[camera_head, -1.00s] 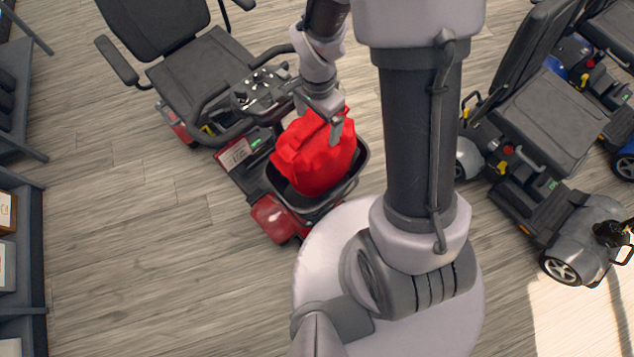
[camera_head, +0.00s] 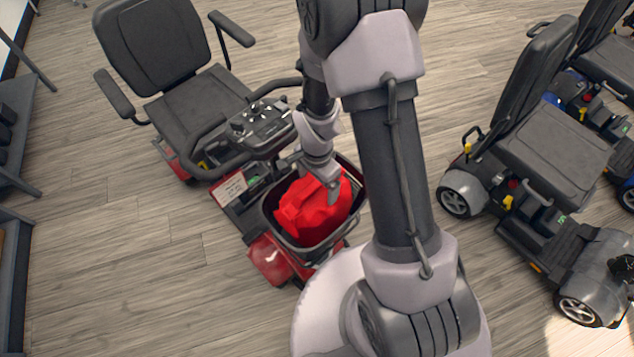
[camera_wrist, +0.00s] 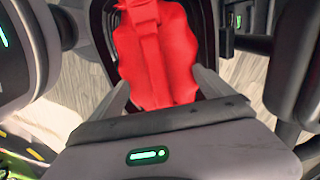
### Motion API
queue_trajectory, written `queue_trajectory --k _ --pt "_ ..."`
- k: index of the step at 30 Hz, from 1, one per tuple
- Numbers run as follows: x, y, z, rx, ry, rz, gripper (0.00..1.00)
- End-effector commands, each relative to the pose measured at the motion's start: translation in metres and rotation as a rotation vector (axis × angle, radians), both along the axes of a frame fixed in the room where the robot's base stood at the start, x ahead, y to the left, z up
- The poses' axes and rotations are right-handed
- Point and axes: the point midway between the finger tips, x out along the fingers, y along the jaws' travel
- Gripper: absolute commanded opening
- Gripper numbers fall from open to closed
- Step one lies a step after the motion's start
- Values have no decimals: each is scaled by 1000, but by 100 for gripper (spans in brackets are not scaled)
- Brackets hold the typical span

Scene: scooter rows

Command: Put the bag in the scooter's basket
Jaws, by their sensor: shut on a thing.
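The red bag (camera_head: 312,212) sits down inside the black basket (camera_head: 267,222) on the front of the red scooter (camera_head: 268,258). The basket's rim shows around the bag in the head view. My gripper (camera_head: 331,190) reaches down into the basket from above and is shut on the top of the bag. In the wrist view the bag (camera_wrist: 155,55) lies between the two fingers of my gripper (camera_wrist: 160,92), with the dark basket wall (camera_wrist: 205,40) around it. The bag's underside is hidden, so I cannot tell whether it touches the basket floor.
The scooter's handlebar console (camera_head: 262,122) and black seat (camera_head: 200,105) stand just behind the basket. A grey scooter (camera_head: 555,150) is at the right. Dark shelving (camera_head: 15,130) runs along the left edge. The wooden floor (camera_head: 130,260) at the lower left is clear.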

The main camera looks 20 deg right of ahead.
Motion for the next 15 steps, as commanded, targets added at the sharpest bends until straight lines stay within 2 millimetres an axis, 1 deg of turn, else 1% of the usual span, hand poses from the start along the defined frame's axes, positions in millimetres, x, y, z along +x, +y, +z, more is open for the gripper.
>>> queue_trajectory --k 2,3,11,13,15 --pt "0 0 0 0 -1 0 18" --pt "0 0 0 0 0 0 99" --pt "0 0 3 0 0 0 100" --pt "1 0 14 0 -2 0 100" --pt "1 0 32 0 -3 -1 100"
